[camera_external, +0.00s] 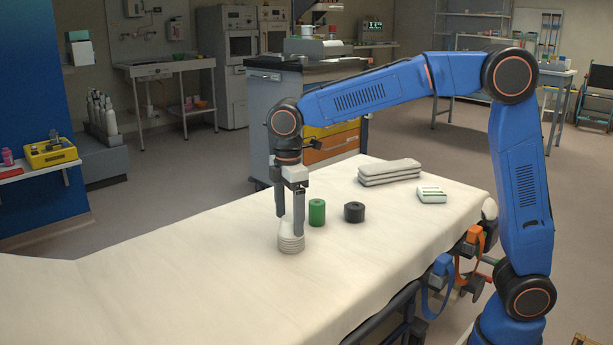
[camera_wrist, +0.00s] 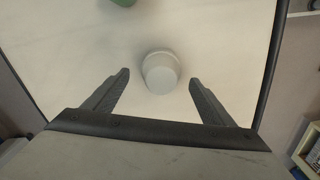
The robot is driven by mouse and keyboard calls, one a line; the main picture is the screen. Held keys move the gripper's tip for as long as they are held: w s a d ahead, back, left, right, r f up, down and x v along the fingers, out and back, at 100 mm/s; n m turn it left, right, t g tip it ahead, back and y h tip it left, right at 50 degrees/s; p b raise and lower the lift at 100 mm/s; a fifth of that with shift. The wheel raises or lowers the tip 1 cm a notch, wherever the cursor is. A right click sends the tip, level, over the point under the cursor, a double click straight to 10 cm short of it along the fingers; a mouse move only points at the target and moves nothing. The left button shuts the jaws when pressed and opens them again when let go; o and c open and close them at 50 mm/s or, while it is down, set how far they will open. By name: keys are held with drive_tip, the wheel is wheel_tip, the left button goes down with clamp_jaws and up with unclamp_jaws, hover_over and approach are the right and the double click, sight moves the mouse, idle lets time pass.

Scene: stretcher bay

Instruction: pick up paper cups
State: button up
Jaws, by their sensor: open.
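The paper cups are a short white stack (camera_external: 291,241) standing on the white-covered stretcher. In the external view the stack is narrower at the top and shows ridged rims near its base. It also shows from above in the wrist view (camera_wrist: 160,72), pale and round, a little ahead of the fingertips. My gripper (camera_external: 289,224) is open and points down over the stack. One finger is on each side of it in the external view. In the wrist view my gripper's fingers (camera_wrist: 159,78) are apart with nothing between them but cover and the near part of the stack.
A green roll (camera_external: 317,212) stands close to the right of my gripper, and a black roll (camera_external: 354,212) lies beyond it. Folded grey cloths (camera_external: 389,172) and a white-green packet (camera_external: 432,195) lie farther right. The left part of the stretcher (camera_external: 150,290) is clear.

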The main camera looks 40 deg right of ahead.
sight(291, 234)
drive_tip(key=shift+s+d+f, duration=0.1)
drive_tip(key=shift+f, duration=1.4)
drive_tip(key=shift+s+d+f, duration=0.1)
drive_tip(key=shift+f, duration=1.35)
drive_tip(key=c, duration=1.1)
